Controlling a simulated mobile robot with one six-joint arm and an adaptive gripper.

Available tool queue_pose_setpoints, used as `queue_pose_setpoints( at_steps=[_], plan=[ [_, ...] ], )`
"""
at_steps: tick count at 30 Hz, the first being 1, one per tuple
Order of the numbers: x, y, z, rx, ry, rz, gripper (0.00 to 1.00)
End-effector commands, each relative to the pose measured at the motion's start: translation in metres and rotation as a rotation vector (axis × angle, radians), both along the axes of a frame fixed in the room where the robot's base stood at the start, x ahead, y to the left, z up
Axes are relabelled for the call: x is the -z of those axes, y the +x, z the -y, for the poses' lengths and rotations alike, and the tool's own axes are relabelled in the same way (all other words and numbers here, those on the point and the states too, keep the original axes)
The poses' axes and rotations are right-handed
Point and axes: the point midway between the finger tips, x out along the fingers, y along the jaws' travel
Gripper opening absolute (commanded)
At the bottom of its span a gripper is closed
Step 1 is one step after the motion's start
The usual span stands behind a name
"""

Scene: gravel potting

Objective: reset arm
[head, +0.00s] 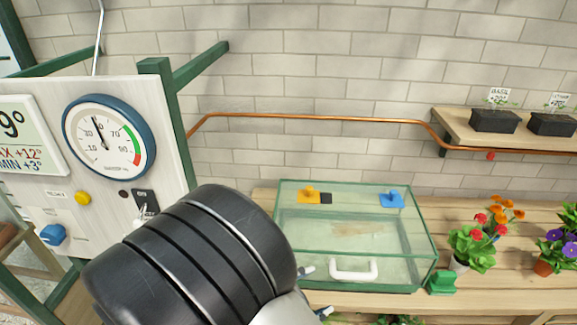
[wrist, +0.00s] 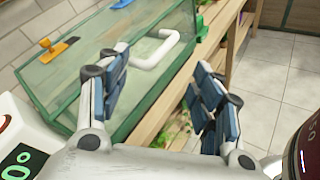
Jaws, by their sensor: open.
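My gripper (wrist: 160,100) is open and empty in the wrist view, its two blue-padded fingers spread apart. Beyond it stands a glass case (head: 300,250) with green edges, which also shows in the wrist view (wrist: 75,85). The case has a white handle (head: 353,270) on its front, in the wrist view just past the left finger (wrist: 155,50). In the head view my dark arm link covers the lower middle and hides most of the gripper.
The case stands on a wooden bench (head: 510,296). Potted red and orange flowers (head: 474,248) and a small green object (head: 441,283) stand right of it. A panel (head: 100,190) with a round gauge (head: 108,137) is at left. A copper pipe (head: 310,116) runs along the wall.

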Motion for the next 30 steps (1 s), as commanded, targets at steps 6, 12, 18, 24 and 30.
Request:
queue_pose_setpoints(
  at_steps=[6, 12, 18, 24, 30],
  plan=[
    [-0.039, -0.039, 0.079, 0.435, 0.351, 0.020, 0.59],
    [-0.058, -0.083, 0.112, 0.756, 0.708, 0.090, 0.59],
    [-0.079, -0.114, 0.116, 0.991, 1.099, 0.234, 0.59],
    [-0.106, -0.126, 0.109, 1.111, 1.460, 0.430, 0.59],
    [-0.125, -0.127, 0.104, 1.132, 1.657, 0.565, 0.59]
  ],
)
